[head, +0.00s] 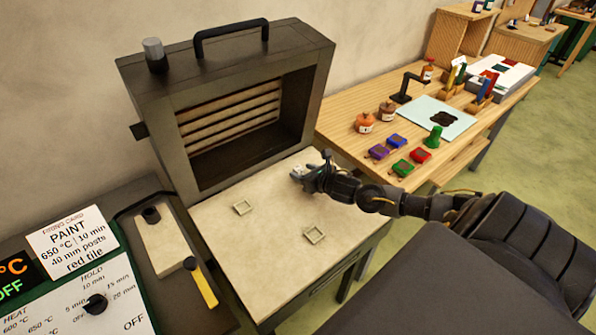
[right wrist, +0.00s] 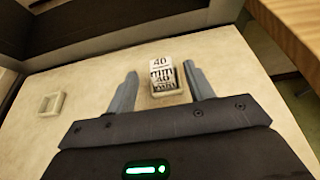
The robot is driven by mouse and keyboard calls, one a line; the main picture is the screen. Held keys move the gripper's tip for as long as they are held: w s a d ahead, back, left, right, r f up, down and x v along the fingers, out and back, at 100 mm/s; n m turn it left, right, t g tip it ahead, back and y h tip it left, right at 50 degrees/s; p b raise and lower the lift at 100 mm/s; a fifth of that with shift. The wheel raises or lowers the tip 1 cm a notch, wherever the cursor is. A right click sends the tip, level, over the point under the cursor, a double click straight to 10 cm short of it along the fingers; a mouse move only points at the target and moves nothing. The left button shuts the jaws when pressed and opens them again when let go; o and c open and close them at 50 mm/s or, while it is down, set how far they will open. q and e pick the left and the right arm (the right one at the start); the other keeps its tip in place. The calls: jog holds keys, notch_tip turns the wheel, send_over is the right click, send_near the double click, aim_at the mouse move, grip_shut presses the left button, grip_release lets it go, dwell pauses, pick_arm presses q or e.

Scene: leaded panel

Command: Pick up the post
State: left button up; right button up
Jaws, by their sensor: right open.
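The post (right wrist: 162,75) is a small pale block marked "40" and "mm", standing on the pale slab (right wrist: 95,75) in the right wrist view. My right gripper (right wrist: 163,88) is open, with one grey finger on each side of the post; I cannot tell whether they touch it. In the head view my right gripper (head: 302,173) is over the right back part of the slab (head: 270,260), in front of the furnace, and mostly hides the post. My left gripper is not in view.
Two small square frames (head: 243,207) (head: 314,235) lie on the slab. The dark furnace (head: 155,110) stands open behind it. A wooden bench (head: 345,124) with paint pots and coloured blocks is at the right. A control panel (head: 95,300) is at the left.

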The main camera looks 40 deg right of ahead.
aim_at(300, 169)
jog(key=shift+w, duration=0.3)
jog(key=p+x, duration=0.2)
jog(key=x, duration=0.1)
jog(key=shift+w+d, duration=0.15)
jog(key=shift+w+f, duration=0.4)
jog(key=shift+w, duration=0.15)
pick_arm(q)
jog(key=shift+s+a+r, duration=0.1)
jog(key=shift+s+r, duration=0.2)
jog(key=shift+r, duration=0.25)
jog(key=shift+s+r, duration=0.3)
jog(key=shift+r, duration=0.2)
pick_arm(e)
jog(key=shift+c, duration=0.2)
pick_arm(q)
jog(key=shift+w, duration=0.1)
pick_arm(e)
jog(key=c, duration=1)
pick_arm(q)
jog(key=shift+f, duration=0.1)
pick_arm(e)
jog(key=shift+r, duration=0.1)
jog(key=shift+c, duration=0.2)
